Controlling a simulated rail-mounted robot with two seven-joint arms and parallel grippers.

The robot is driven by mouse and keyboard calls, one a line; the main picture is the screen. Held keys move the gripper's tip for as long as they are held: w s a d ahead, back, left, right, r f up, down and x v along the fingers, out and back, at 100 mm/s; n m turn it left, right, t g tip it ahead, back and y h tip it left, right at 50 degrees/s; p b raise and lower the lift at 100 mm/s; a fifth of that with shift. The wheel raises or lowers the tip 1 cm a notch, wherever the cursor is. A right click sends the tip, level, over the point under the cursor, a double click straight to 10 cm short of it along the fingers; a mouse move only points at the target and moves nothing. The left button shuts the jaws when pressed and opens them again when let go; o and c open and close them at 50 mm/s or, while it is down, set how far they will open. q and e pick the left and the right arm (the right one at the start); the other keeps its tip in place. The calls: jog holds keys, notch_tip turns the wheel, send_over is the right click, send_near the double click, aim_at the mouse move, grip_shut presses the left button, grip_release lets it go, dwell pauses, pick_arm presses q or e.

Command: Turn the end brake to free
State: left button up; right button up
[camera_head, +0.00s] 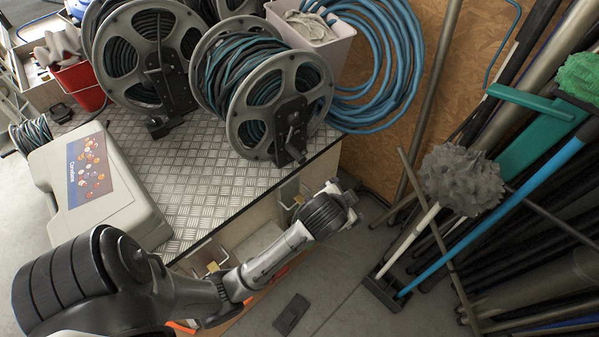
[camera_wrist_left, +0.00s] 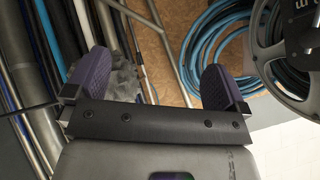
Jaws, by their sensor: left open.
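Two grey hose reels stand on the metal-topped bench, a left reel (camera_head: 140,50) and a nearer right reel (camera_head: 262,92). A black bracket with a small lever or crank (camera_head: 290,130) sits on the right reel's front face. I cannot tell which part is the end brake or how it is set. Part of a reel (camera_wrist_left: 282,55) with its black hub plate (camera_wrist_left: 303,28) shows at the right edge of the wrist view. My left gripper (camera_head: 352,204) is beyond the bench's right edge, below and right of the right reel, apart from it. Its purple fingers (camera_wrist_left: 154,82) are open and empty.
Brooms and poles (camera_head: 460,200) crowd the right side, near my left gripper. A coiled blue hose (camera_head: 385,60) hangs behind the bench. A grey case (camera_head: 95,190) lies on the bench's left part. The bench top (camera_head: 190,170) before the reels is clear.

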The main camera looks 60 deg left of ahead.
pick_arm(q)
jog(key=w+a+f+m+g+y+b, duration=0.2)
jog(key=w+a+f+y+b, duration=0.2)
jog(key=a+f+b, duration=0.5)
jog(key=w+a+f+m+g+y+b, duration=0.1)
jog(key=w+a+f+g+y+b, duration=0.2)
jog(key=f+b, duration=0.65)
jog(key=shift+s+a+r+m+g+y+b, duration=0.4)
jog(key=shift+a+m+g+y+b, duration=0.6)
jog(key=shift+a+m+b, duration=1.6)
jog(key=shift+s+a+r+m+g+y+b, duration=0.25)
jog(key=shift+a+r+m+g+y+b, duration=0.35)
jog(key=shift+a+m+y+b, duration=1.85)
jog(key=shift+s+a+r+m+g+y+b, duration=0.1)
jog(key=shift+s+a+r+m+g+b, duration=0.7)
jog(key=shift+a, duration=3.1)
jog(key=shift+w+f+m+b, duration=0.4)
jog(key=shift+w+m+b, duration=0.05)
jog(key=shift+m, duration=0.4)
